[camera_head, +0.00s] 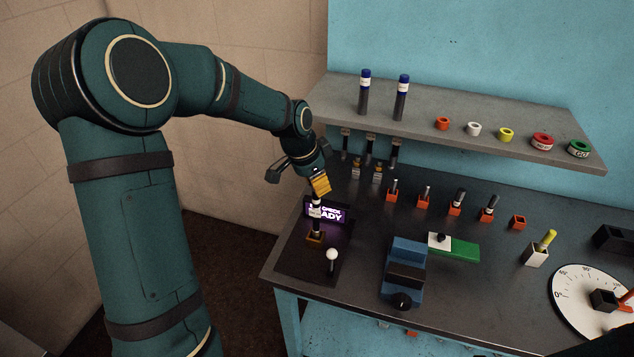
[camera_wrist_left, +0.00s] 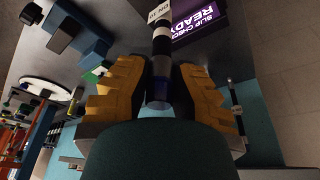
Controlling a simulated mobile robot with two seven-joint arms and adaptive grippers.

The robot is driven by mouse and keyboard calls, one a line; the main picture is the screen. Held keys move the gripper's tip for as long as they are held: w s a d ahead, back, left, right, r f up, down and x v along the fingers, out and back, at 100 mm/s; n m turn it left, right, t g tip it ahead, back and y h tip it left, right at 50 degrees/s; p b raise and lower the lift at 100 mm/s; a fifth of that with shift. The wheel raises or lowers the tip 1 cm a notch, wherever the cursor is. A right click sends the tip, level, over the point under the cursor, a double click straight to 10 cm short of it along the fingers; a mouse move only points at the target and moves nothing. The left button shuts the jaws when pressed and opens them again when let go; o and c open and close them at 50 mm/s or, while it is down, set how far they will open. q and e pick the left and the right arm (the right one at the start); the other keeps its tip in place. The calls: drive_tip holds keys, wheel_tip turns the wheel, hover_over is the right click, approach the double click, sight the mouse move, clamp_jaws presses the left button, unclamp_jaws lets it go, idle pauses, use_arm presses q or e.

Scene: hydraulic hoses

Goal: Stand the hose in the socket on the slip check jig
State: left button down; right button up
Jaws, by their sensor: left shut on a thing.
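The hose (camera_head: 316,210) is dark with a white band label and stands about upright below my left gripper (camera_head: 320,184). The gripper's yellow fingers are shut on its upper end. In the left wrist view the hose (camera_wrist_left: 162,45) runs between the fingers, with a blue end nearest the palm and a label reading "DN 10". The jig's purple display (camera_head: 333,214) reads "READY". My right gripper is out of view.
A white-knobbed lever (camera_head: 332,256) stands in front of the socket. A blue vise-like fixture (camera_head: 405,262) is to the right, with a green block (camera_head: 462,249). Orange holders with short hoses line the bench behind. A grey shelf (camera_head: 450,122) overhangs the back, carrying two blue-capped hoses and coloured rings.

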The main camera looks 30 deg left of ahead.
use_arm(q)
drive_tip(key=c, duration=1)
unclamp_jaws()
drive_tip(key=shift+o, duration=0.2)
drive_tip(key=v, duration=1.2)
drive_tip(key=shift+p, duration=0.3)
